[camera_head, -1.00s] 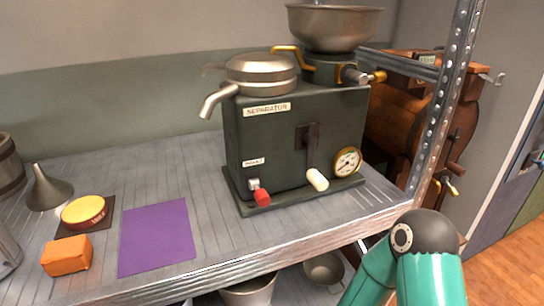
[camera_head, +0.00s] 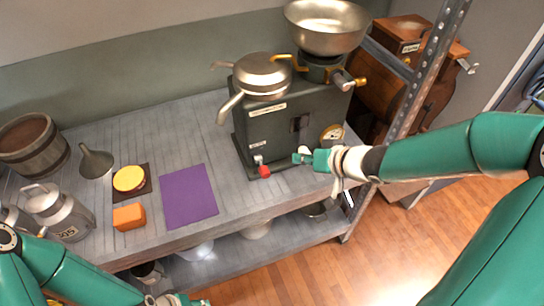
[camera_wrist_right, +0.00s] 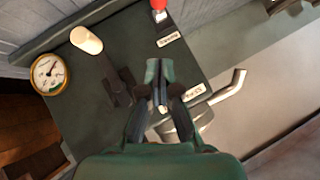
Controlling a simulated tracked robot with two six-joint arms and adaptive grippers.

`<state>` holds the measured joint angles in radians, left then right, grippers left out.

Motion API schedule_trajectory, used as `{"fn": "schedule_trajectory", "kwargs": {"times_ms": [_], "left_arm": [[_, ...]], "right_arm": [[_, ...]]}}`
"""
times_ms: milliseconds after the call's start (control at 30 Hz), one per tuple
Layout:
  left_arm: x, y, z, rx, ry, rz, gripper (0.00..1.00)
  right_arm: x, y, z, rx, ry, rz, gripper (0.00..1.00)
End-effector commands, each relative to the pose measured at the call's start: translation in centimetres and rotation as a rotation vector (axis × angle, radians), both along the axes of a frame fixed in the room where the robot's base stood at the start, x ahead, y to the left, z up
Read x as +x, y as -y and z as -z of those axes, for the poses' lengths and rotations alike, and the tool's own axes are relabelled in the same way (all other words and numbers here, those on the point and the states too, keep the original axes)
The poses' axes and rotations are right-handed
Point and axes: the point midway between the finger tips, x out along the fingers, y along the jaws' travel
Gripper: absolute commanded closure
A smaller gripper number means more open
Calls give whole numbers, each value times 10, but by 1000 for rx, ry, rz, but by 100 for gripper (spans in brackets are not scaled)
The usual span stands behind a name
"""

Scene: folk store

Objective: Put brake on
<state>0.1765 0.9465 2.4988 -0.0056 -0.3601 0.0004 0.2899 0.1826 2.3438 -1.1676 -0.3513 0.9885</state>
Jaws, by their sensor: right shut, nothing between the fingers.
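The dark green separator (camera_head: 275,128) stands on the metal shelf. A lever with a red knob (camera_head: 264,171) sticks out low on its front, under a small label too small to read surely. In the right wrist view the red knob (camera_wrist_right: 159,4) shows at the top edge and the white crank handle (camera_wrist_right: 86,40) at upper left. My right gripper (camera_head: 303,157) is shut and empty, in front of the separator, right of the red knob and apart from it. In the head view it hides the white handle. My left gripper (camera_head: 188,300) is partly cut off at the bottom edge.
A purple mat (camera_head: 188,197), an orange block (camera_head: 129,216), a yellow round item (camera_head: 128,178), a funnel (camera_head: 96,162), a milk can (camera_head: 60,214) and a wooden bucket (camera_head: 33,146) stand left. A metal post (camera_head: 425,80) rises at right.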

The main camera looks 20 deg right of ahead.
Motion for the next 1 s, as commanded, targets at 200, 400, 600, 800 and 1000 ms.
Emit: {"fn": "schedule_trajectory", "kwargs": {"times_ms": [200,400,600,800,1000], "left_arm": [[0,0,18,0,-1,0,60],[0,0,37,0,0,0,60],[0,0,55,0,0,0,60],[0,0,70,0,0,0,60],[0,0,73,0,0,0,60]], "right_arm": [[18,-10,21,1,-1,-3,100],[47,-24,46,1,-1,-3,100],[71,-37,72,1,-2,-1,100],[70,-48,92,1,-2,-1,100],[70,-52,96,0,0,0,100]]}}
